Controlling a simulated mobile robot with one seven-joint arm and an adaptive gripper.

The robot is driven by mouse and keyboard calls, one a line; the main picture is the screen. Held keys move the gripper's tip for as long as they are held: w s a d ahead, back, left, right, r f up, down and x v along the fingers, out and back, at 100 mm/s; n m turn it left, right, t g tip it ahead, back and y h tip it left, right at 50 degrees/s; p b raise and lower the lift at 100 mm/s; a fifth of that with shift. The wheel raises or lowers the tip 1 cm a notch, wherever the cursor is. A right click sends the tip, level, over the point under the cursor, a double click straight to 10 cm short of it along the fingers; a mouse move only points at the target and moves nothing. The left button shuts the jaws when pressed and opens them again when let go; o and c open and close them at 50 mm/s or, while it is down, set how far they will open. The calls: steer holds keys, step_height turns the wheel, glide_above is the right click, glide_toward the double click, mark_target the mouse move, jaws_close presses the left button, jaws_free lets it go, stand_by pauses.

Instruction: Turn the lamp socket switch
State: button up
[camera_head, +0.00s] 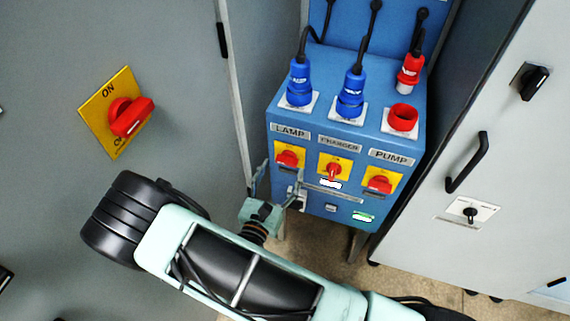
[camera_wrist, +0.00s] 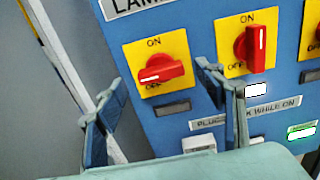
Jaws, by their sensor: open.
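The lamp socket switch (camera_head: 288,158) is a red knob on a yellow plate under the LAMP label on the blue socket box. In the wrist view, the lamp switch (camera_wrist: 161,69) lies nearly horizontal, its white mark at the left end by OFF. My gripper (camera_head: 278,184) is open and empty, in front of the box just below the lamp switch. In the wrist view, my gripper (camera_wrist: 155,88) has one finger lower left of the knob and the other to its right, overlapping the charger plate's edge. I see no contact with the knob.
The charger switch (camera_head: 333,171) and pump switch (camera_head: 380,184) sit right of the lamp switch. Blue plugs (camera_head: 300,84) stand in sockets above; the red socket (camera_head: 403,118) is empty. Grey cabinets flank the box; the left one has a large ON switch (camera_head: 130,117).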

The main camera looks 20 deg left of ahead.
mark_target(286, 163)
steer(key=shift+w+d, duration=0.1)
steer(key=shift+w, duration=1.45)
steer(key=shift+c, duration=0.2)
steer(key=c, duration=1.1)
